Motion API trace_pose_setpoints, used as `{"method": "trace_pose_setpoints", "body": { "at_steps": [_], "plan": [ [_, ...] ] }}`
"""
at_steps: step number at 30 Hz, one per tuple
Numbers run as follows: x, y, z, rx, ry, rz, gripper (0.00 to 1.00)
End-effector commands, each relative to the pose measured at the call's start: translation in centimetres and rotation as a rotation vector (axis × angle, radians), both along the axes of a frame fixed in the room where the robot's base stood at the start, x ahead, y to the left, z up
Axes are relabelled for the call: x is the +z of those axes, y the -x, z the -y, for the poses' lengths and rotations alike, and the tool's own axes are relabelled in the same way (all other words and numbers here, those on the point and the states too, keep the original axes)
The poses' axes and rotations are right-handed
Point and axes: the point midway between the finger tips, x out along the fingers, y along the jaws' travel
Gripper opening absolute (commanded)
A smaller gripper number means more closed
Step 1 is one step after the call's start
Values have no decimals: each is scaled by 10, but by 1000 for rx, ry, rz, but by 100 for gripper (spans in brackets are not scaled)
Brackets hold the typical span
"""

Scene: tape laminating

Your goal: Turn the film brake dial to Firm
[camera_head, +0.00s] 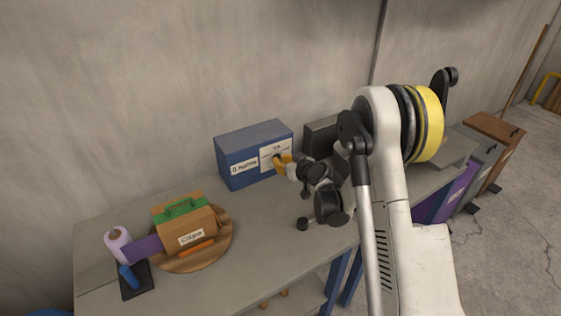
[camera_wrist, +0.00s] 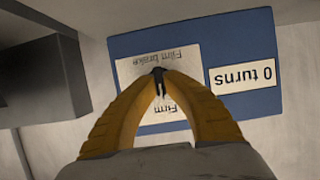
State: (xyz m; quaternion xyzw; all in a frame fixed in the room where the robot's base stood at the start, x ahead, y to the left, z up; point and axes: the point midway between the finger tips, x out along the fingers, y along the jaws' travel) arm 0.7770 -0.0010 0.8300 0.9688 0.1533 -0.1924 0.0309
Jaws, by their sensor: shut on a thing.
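The film brake box (camera_head: 253,155) is a blue box on the bench against the wall. Its front has a white label plate (camera_wrist: 190,62) reading "Film brake", and a second label (camera_wrist: 243,77) reading "0 turns"; both look upside down in the wrist view. A small black dial (camera_wrist: 158,76) sits on the plate, with "Firm" printed near it. My gripper (camera_wrist: 158,82) has yellow fingers, shut on the dial. In the head view my gripper (camera_head: 283,161) is at the right part of the box front. The fingers hide part of the plate, and the dial's exact setting cannot be told.
A dark grey box (camera_head: 322,135) stands close to the right of the blue box. On the left of the bench are a round wooden board (camera_head: 222,240) with a "Clips" carton (camera_head: 186,226) and a purple roll (camera_head: 118,247). The middle bench top is clear.

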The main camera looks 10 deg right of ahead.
Motion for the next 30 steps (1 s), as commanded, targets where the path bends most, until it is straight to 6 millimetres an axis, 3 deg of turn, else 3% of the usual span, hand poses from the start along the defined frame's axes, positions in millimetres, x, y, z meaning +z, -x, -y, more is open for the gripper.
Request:
{"method": "trace_pose_setpoints", "body": {
  "at_steps": [1, 3, 4, 16, 30],
  "plan": [
    [0, 0, 0, 0, 0, 0, 0],
    [0, 0, 0, 1, 0, 0, 26],
    [0, 0, 0, 0, 0, 0, 33],
    [3, 7, 3, 0, -1, 0, 33],
    [39, 89, 30, -2, -1, 0, 33]
  ]
}}
